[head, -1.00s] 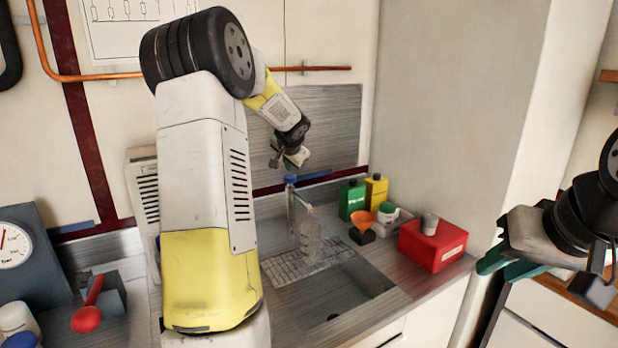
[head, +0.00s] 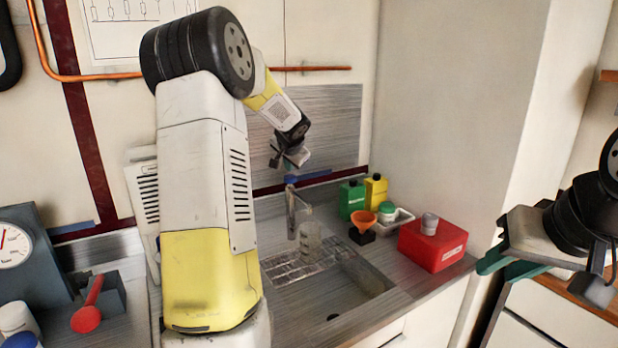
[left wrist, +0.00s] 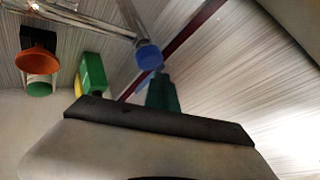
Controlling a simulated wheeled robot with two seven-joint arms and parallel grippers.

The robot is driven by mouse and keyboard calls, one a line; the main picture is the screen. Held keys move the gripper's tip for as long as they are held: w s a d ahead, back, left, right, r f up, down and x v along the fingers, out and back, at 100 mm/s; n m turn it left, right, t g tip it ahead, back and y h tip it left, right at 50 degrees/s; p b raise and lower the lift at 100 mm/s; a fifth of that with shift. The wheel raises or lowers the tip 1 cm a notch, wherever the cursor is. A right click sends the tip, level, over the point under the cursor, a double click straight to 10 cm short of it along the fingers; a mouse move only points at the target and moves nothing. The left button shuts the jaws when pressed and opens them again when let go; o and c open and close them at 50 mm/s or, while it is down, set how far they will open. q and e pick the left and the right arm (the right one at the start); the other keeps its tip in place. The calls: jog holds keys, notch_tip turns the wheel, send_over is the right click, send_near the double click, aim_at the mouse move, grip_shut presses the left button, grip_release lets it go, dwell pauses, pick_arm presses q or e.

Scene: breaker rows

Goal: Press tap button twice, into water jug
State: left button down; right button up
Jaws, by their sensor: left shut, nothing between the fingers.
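The metal tap (head: 291,215) stands at the back of the sink, with a blue button (head: 291,179) on top. A clear water jug (head: 310,238) stands upright on the drain grid below the spout. Its water level is too faint to tell. My left gripper (head: 281,163) is shut and empty, just above the button. In the left wrist view its teal fingertips (left wrist: 161,88) point at the blue button (left wrist: 149,57), apparently with a small gap. My right gripper (head: 505,269) is at the far right, its teal fingers apart and empty, away from the sink.
Right of the tap are a green bottle (head: 351,201), a yellow bottle (head: 376,190), an orange funnel (head: 363,221) and a red box (head: 432,246). A gauge (head: 14,247) and a red-handled lever (head: 87,315) are at left. The sink basin (head: 365,277) has free room.

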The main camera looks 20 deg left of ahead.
aim_at(290, 177)
pick_arm(q)
jog(key=shift+f, duration=0.1)
dwell(0.7)
jog(key=shift+f, duration=0.3)
jog(key=shift+f, duration=1)
dwell(1.1)
jog(key=shift+r, duration=1.35)
jog(key=shift+r, duration=2.55)
